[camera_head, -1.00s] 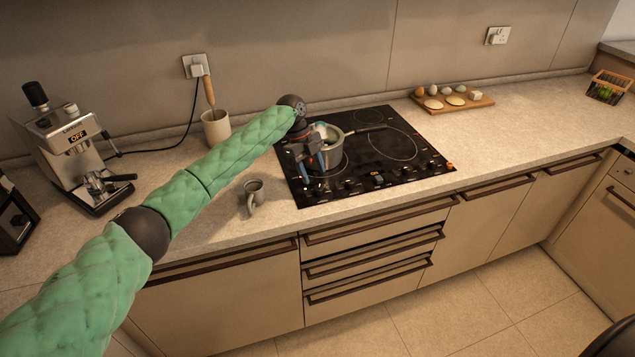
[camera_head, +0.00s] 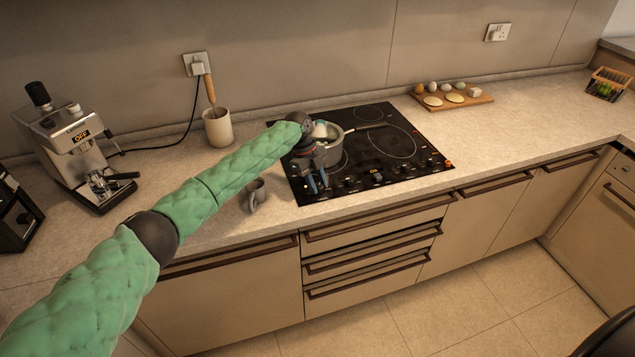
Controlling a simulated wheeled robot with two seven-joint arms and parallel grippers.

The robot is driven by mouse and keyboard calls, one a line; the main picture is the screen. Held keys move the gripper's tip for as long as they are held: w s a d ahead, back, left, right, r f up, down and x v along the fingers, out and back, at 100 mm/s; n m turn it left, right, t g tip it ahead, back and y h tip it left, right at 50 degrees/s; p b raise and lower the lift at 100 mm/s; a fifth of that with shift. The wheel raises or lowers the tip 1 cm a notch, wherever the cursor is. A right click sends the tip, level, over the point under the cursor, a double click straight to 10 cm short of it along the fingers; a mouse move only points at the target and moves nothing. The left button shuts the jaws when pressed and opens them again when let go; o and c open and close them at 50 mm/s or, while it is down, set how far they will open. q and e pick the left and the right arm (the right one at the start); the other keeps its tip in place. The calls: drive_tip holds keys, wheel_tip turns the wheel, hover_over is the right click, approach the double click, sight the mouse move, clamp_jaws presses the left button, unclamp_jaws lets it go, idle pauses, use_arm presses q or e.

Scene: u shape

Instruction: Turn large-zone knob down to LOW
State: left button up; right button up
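The black cooktop (camera_head: 408,168) is set into the counter, with a row of small dark knobs (camera_head: 358,180) along its front edge. Their labels are too small to read, so I cannot tell which is the large-zone knob or its setting. A large ring-marked zone (camera_head: 393,143) is on the right half. My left gripper (camera_head: 318,187) points down over the cooktop's front left, at the left end of the knob row. Its two blue fingers look a little apart, with nothing visible between them. Contact with a knob cannot be made out. My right gripper is not in view.
A mug (camera_head: 257,196) is on the counter just left of the cooktop. A utensil crock (camera_head: 217,128), an espresso machine (camera_head: 75,150) and a board with eggs (camera_head: 472,101) stand farther away.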

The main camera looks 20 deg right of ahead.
use_arm(q)
drive_tip(key=c, duration=0.3)
